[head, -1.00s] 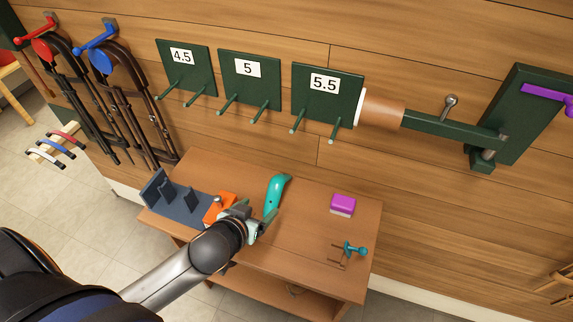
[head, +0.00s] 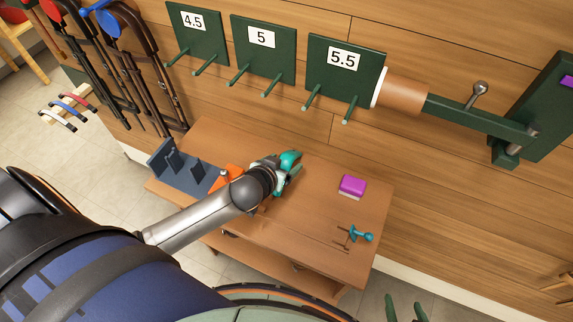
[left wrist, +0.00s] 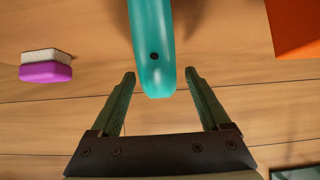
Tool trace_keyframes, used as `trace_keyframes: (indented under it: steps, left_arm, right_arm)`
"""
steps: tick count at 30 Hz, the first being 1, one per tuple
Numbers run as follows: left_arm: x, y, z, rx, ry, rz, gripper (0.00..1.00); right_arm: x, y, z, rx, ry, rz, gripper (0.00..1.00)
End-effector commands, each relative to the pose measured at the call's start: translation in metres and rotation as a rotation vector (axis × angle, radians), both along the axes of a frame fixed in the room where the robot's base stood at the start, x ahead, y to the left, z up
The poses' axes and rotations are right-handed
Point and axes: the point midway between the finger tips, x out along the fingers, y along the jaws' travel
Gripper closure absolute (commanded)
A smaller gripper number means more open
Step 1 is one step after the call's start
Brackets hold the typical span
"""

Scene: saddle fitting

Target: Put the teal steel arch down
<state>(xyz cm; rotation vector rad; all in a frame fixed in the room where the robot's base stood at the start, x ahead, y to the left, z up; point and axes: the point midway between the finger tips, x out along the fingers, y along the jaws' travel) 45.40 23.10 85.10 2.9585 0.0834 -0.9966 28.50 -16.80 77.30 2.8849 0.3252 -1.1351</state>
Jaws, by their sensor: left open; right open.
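The teal steel arch (head: 291,158) is on the wooden table, mostly hidden behind my left gripper (head: 290,178) in the head view. In the left wrist view the arch (left wrist: 152,45) is a smooth teal strip with a dark hole near its rounded end. That end lies between the open fingertips of my left gripper (left wrist: 160,74), with a gap on both sides. The far end of the arch is outside the left wrist view. My right gripper (head: 405,308) shows at the bottom edge of the head view, open and empty.
On the table (head: 315,215) are a slate-blue stand (head: 180,168), an orange block (head: 224,181), a purple brush (head: 352,186) and a teal-handled tool (head: 360,235). Green numbered boards with pegs (head: 262,50) and a green bracket (head: 478,117) are on the wall behind.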

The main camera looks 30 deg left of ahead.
Motion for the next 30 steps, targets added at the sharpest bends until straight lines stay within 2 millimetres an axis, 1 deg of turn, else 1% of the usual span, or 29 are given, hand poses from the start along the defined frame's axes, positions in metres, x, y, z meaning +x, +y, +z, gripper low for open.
trace_keyframes:
  steps: [6, 9, 14, 21, 23, 30]
  left_arm:
    - [0.025, 0.0, -0.013, 0.002, -0.002, 0.001, 0.2]
    - [0.032, 0.0, -0.02, 0.001, -0.001, 0.002, 0.2]
    - [0.039, 0.001, -0.026, 0.002, 0.0, 0.001, 0.2]
    - [0.039, 0.001, -0.027, 0.0, 0.0, 0.0, 0.2]
    - [0.039, 0.001, -0.027, 0.0, 0.0, 0.0, 0.26]
    - [0.039, 0.001, -0.027, 0.001, 0.0, 0.001, 0.53]
  right_arm:
    - [0.001, 0.0, 0.003, 0.001, -0.003, 0.0, 0.26]
    - [0.001, 0.0, 0.004, 0.001, -0.004, 0.001, 0.26]
    - [0.002, 0.0, 0.005, 0.001, -0.004, 0.001, 0.26]
    - [0.002, 0.001, 0.005, 0.002, -0.005, 0.0, 0.26]
    - [0.002, 0.001, 0.005, 0.002, -0.005, 0.0, 0.26]
    - [0.002, 0.0, 0.005, 0.001, -0.005, 0.0, 0.26]
